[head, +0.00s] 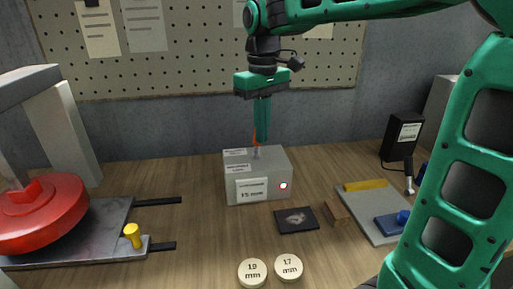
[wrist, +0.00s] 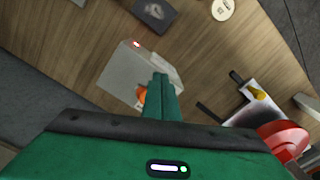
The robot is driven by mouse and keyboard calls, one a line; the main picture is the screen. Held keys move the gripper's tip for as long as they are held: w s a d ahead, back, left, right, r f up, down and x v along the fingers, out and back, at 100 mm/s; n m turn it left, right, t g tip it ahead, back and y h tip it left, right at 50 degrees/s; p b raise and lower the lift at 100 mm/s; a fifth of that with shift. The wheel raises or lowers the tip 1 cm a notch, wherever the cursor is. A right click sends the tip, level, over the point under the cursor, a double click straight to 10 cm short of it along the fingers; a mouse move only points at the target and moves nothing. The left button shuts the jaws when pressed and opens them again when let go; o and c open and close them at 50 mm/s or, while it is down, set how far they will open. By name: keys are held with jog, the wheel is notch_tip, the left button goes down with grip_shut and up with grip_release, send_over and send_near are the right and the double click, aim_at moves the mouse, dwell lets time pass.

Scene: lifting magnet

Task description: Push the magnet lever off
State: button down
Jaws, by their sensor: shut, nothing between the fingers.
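A grey box (head: 270,187) with labels and a small red-and-white lamp (head: 283,186) stands on the bench. Its lever (head: 255,139), with an orange-red handle, rises from the top. The orange handle (wrist: 141,94) also shows in the wrist view, partly hidden beside the fingers. My gripper (head: 261,142) is shut and empty, pointing down over the box. Its fingertips (wrist: 160,77) are right beside the lever; I cannot tell whether they touch it. The box (wrist: 132,72) shows beneath them in the wrist view.
A red round part (head: 40,212) under a grey frame and a metal plate with a yellow knob (head: 132,235) stand left. Two round tokens (head: 252,272) (head: 289,268) lie in front. A dark card (head: 296,219), wooden block (head: 336,211) and grey tray (head: 362,222) are right.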

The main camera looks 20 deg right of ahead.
jog(key=shift+w+d+f, duration=0.1)
jog(key=shift+w, duration=0.35)
jog(key=shift+w+d+f, duration=0.1)
jog(key=shift+w, duration=0.3)
dwell(0.5)
jog(key=shift+w+d+r, duration=0.1)
jog(key=shift+w+r, duration=0.4)
jog(key=shift+w, duration=0.05)
dwell(0.6)
jog(key=shift+w+d, duration=0.15)
jog(key=shift+w, duration=0.6)
dwell(0.7)
